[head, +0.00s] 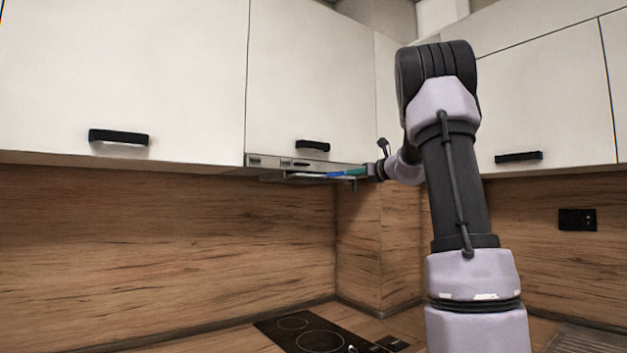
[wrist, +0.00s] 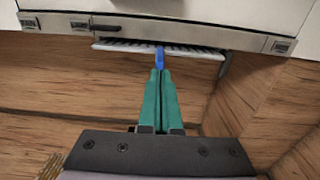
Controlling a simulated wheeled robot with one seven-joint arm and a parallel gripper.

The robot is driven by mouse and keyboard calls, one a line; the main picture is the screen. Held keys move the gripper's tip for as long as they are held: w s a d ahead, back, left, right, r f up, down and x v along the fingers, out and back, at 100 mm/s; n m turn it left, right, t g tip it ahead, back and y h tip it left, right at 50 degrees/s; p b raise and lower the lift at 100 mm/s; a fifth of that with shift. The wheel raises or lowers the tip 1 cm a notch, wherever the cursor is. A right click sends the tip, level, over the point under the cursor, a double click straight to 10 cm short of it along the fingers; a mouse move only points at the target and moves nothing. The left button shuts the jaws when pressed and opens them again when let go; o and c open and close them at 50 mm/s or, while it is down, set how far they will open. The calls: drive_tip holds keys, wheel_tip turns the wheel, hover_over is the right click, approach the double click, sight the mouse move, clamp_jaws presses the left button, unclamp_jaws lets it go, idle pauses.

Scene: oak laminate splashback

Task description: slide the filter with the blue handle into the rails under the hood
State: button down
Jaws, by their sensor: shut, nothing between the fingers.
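The filter (wrist: 196,53) is a light grey slatted panel under the front edge of the hood (wrist: 190,36) in the wrist view. Its blue handle (wrist: 159,58) sticks out toward me at its middle. My gripper (wrist: 159,73) has green fingers, shut together with their tips at the handle's near end, nothing held between them. In the head view the hood (head: 275,162), the filter (head: 303,177), the blue handle (head: 336,174) and my gripper (head: 354,171) show small. Most of the filter is hidden behind the hood front, and I cannot tell how it sits in the rails.
White wall cabinets (head: 125,75) with black handles hang on both sides of and above the hood. A black hob (head: 320,335) lies on the counter below. The oak splashback (head: 165,245) stands behind. The space under the hood is clear.

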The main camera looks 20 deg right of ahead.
sight(344, 173)
idle(0.5)
drive_tip(key=shift+x, duration=3.95)
drive_tip(key=f+v, duration=0.2)
drive_tip(key=v, duration=0.8)
drive_tip(key=s+a+f+n+g+y, duration=0.1)
drive_tip(key=s+a+f+n+g, duration=0.3)
drive_tip(key=s+a+n, duration=0.6)
drive_tip(key=s+a+f+n+g+y, duration=0.1)
drive_tip(key=s+a+f+n+g, duration=0.3)
drive_tip(key=s+a, duration=0.55)
drive_tip(key=s+f+n+g+h, duration=0.1)
drive_tip(key=s+f+n+h, duration=0.2)
drive_tip(key=s+f+n, duration=0.2)
drive_tip(key=s+d+f+n+h, duration=0.1)
drive_tip(key=s+f+n+h, duration=0.2)
drive_tip(key=s+n, duration=0.6)
drive_tip(key=s+f, duration=0.2)
drive_tip(key=s, duration=0.2)
drive_tip(key=shift+s+d+g, duration=0.2)
drive_tip(key=shift+d+g, duration=0.1)
drive_tip(key=shift+g, duration=0.1)
